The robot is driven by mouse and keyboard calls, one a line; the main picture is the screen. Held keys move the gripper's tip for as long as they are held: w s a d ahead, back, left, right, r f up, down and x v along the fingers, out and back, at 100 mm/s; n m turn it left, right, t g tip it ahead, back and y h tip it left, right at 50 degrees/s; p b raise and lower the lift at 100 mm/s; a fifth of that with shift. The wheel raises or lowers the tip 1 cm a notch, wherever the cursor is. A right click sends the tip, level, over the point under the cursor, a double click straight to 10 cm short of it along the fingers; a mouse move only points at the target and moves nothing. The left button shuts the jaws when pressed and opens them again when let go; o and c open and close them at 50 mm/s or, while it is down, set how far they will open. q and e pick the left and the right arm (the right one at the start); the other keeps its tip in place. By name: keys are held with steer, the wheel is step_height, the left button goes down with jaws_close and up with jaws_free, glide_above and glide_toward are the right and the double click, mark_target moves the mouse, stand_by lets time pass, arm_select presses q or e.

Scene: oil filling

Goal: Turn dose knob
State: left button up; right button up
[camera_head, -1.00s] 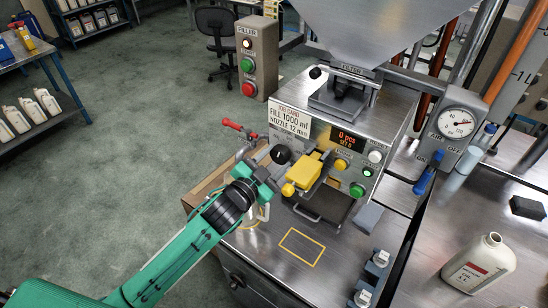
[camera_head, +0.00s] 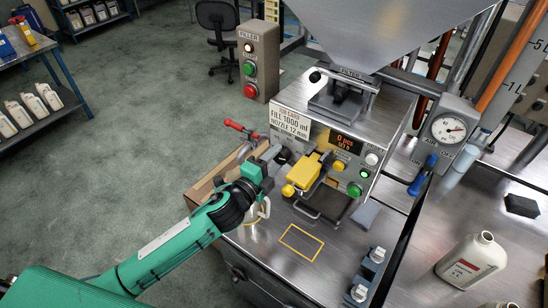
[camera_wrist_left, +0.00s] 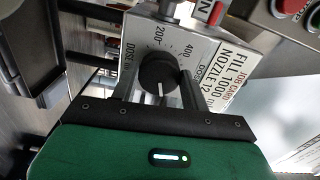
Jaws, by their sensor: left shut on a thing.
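The black dose knob (camera_wrist_left: 158,75) is on the machine's front panel, with a scale marked DOSE, 200 and 400 around it. Its white pointer line faces the bottom of the left wrist view. My left gripper (camera_wrist_left: 158,88) is shut on it, one dark finger on each side. In the head view the left gripper (camera_head: 272,156) reaches the panel's left side and hides part of the knob (camera_head: 281,154). The job card (camera_head: 289,122) above it reads FILL 1000 ml, NOZZLE 12 mm. My right gripper is not in view.
The display (camera_head: 343,143) and green button (camera_head: 354,190) are further right. A white bottle (camera_head: 471,260) stands on the right bench.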

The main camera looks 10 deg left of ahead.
arm_select(q)
steer(key=m+p, duration=0.1)
steer(key=m, duration=0.2)
steer(key=shift+r+m, duration=0.15)
steer(key=shift+m, duration=0.25)
steer(key=m+p, duration=0.1)
steer(key=m, duration=0.2)
steer(key=shift+m+p, duration=0.3)
steer(key=m+p, duration=0.1)
steer(key=m, duration=0.3)
steer(key=shift+d+p, duration=0.1)
steer(key=shift+p, duration=0.25)
steer(key=shift+m, duration=0.7)
steer(key=o, duration=1)
